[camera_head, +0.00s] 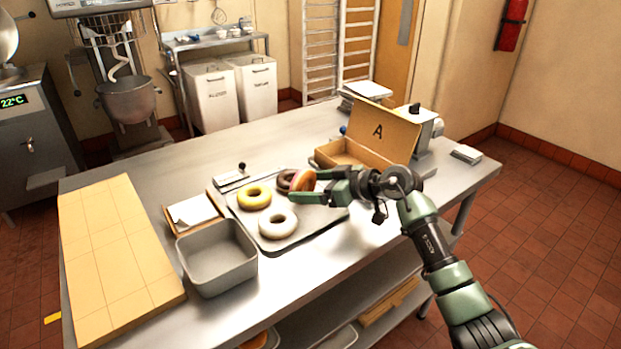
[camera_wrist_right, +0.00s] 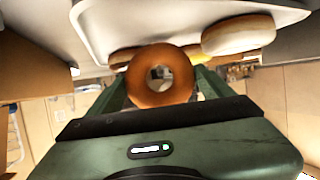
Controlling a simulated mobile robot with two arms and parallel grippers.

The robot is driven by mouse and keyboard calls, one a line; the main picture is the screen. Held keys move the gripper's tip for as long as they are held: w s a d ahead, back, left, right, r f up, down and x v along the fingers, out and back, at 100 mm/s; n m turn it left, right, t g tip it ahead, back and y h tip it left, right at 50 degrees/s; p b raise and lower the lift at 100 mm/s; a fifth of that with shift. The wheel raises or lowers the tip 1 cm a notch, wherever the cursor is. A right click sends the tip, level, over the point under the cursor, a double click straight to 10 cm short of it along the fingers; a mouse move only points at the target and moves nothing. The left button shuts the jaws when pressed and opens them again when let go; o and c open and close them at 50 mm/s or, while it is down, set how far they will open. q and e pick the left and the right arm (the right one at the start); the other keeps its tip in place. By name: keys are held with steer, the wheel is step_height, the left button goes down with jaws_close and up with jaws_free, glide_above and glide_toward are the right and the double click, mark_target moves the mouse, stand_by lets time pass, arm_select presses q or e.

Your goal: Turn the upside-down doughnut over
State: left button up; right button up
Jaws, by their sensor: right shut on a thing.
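My right gripper (camera_head: 322,184) is shut on a doughnut (camera_head: 304,180) at the right part of the tray. The held doughnut stands tilted on edge, with a plain orange-brown side and a reddish edge. In the right wrist view the doughnut (camera_wrist_right: 161,92) sits between the two green fingers, its plain brown face towards the camera and its hole open. Its other face is mostly hidden. I cannot tell whether it touches the tray. A yellow doughnut (camera_head: 254,196), a white doughnut (camera_head: 278,224) and a dark brown doughnut (camera_head: 286,177) lie on the tray. My left gripper is not in view.
The metal tray (camera_head: 319,226) lies on a steel table (camera_head: 350,248). An open box marked A (camera_head: 380,130) stands behind my right gripper. A grey bin (camera_head: 217,262) and a white paper stack (camera_head: 192,211) are left of the tray. A tan board (camera_head: 115,255) lies further left.

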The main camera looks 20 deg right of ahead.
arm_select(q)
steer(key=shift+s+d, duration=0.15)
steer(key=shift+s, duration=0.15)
arm_select(e)
steer(key=shift+f, duration=0.3)
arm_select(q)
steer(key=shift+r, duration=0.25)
arm_select(e)
steer(key=shift+f, duration=0.1)
steer(key=o, duration=1.3)
steer(key=shift+s+d+p, duration=0.25)
steer(key=shift+p, duration=0.3)
steer(key=shift+s+d+p, duration=0.85)
steer(key=shift+s+p, duration=0.1)
steer(key=shift+p, duration=0.1)
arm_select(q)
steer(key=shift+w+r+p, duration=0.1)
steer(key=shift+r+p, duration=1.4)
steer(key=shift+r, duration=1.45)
arm_select(e)
steer(key=shift+s+d, duration=1.45)
steer(key=shift+s, duration=0.15)
